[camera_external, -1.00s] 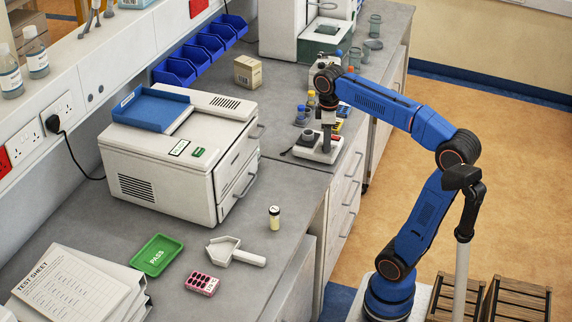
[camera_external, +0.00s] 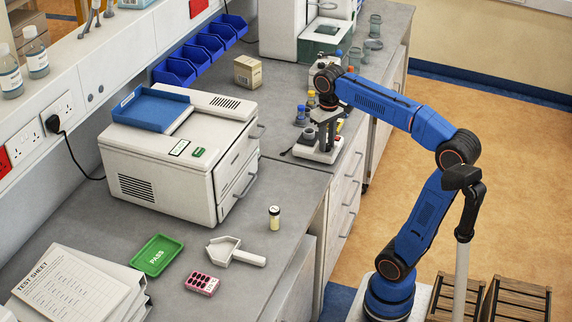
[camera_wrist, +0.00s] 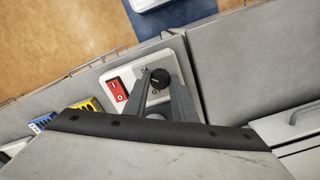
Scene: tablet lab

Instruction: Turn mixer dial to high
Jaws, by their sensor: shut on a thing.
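The mixer (camera_external: 318,153) is a white and grey block near the front edge of the far counter. In the wrist view its white top (camera_wrist: 117,73) carries a red rocker switch (camera_wrist: 117,90) and a round black dial (camera_wrist: 161,77). My gripper (camera_wrist: 159,82) points down with its two grey fingers on either side of the dial, shut on it. In the external view my gripper (camera_external: 325,140) is over the mixer and hides the dial. The dial's pointer and scale marks are too small to read.
A yellow box (camera_wrist: 90,104) and a blue box (camera_wrist: 43,122) lie beside the mixer. Small bottles (camera_external: 301,113) stand just behind it. A large white machine (camera_external: 175,165) is on the nearer counter. Drawer handles (camera_external: 349,193) jut out below the counter edge.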

